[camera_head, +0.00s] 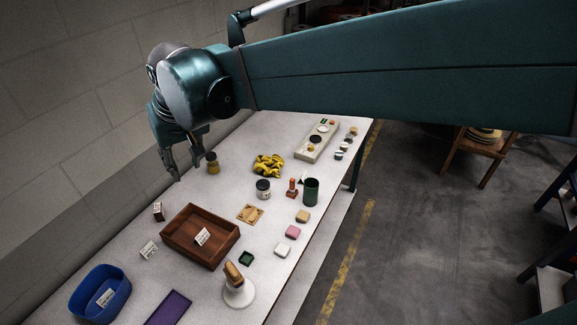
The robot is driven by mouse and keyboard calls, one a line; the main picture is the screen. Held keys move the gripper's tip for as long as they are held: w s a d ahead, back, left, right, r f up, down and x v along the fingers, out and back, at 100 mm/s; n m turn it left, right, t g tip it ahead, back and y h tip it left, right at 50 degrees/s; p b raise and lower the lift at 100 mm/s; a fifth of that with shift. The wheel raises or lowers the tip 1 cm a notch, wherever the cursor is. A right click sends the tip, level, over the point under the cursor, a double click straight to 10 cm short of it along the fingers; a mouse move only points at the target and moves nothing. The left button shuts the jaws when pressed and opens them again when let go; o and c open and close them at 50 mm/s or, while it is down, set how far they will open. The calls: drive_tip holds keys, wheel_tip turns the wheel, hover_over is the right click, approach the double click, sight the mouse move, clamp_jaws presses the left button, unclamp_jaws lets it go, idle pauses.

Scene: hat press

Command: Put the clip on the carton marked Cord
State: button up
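My gripper (188,171) hangs over the far left part of the table, fingers pointing down and apart, with nothing visible between them. It is just left of a small amber jar with a dark lid (212,163). Labels show on a small box (158,211), on a small white piece (149,249), in a brown wooden tray (175,238) and in a blue bin (79,302). The writing is too small to read, so I cannot tell which is marked Cord. I cannot make out the clip for certain.
The table (112,245) also holds yellow items (268,165), a lidded jar (263,189), a green cup (311,191), a white stand (239,294), a purple mat (169,308) and several small blocks. A wall runs along the left.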

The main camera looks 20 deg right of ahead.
drive_tip(key=s+d+f+m+t, duration=0.1)
drive_tip(key=s+d, duration=0.4)
drive_tip(key=d, duration=0.5)
drive_tip(key=s+d+f+m+t+h, duration=0.1)
drive_tip(key=s+d+f, duration=0.2)
drive_tip(key=s+d, duration=0.3)
drive_tip(key=s+d+f+m+t+h, duration=0.1)
drive_tip(key=s+d, duration=0.5)
drive_tip(key=d, duration=0.7)
drive_tip(key=shift+s+d+f+m, duration=0.15)
drive_tip(key=shift+d+f+m, duration=0.15)
drive_tip(key=shift+f, duration=0.45)
